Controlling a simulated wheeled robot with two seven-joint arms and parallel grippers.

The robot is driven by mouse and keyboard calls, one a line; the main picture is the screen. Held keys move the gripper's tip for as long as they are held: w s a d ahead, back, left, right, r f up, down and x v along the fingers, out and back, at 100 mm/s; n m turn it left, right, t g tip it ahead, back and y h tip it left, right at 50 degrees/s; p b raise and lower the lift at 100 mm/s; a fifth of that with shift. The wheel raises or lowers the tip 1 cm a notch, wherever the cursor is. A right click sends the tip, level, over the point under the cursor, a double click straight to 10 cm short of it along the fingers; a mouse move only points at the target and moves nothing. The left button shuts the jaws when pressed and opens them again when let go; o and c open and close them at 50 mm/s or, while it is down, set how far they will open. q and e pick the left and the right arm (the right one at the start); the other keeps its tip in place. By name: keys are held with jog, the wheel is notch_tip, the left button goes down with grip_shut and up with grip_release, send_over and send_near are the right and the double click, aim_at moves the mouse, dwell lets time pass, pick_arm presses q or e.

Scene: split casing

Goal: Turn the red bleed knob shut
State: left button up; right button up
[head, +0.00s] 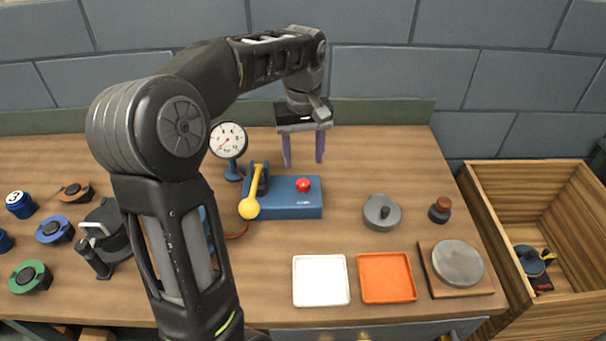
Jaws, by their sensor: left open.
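The red bleed knob (303,185) sits on top of a blue pump block (290,209) at the middle back of the bench. A yellow lever (252,195) stands on the same block, left of the knob. My left gripper (303,164) points down with two purple fingers spread apart and nothing between them. In the picture the fingertips are just above the knob, apart from it; how far behind or above it they are is hard to tell. My right gripper does not show.
A pressure gauge (229,142) stands left of the block. A grey lidded disc (381,212), a white tray (320,281), an orange tray (387,278) and a round plate on a board (458,263) lie to the right. A wooden crate (485,230) stands beyond the bench's right edge.

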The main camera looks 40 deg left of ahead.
aim_at(303, 182)
pick_arm(q)
jog(key=shift+f, duration=0.1)
jog(key=shift+f+p, duration=0.4)
jog(key=shift+f, duration=3.45)
jog(key=shift+c, duration=0.5)
grip_shut()
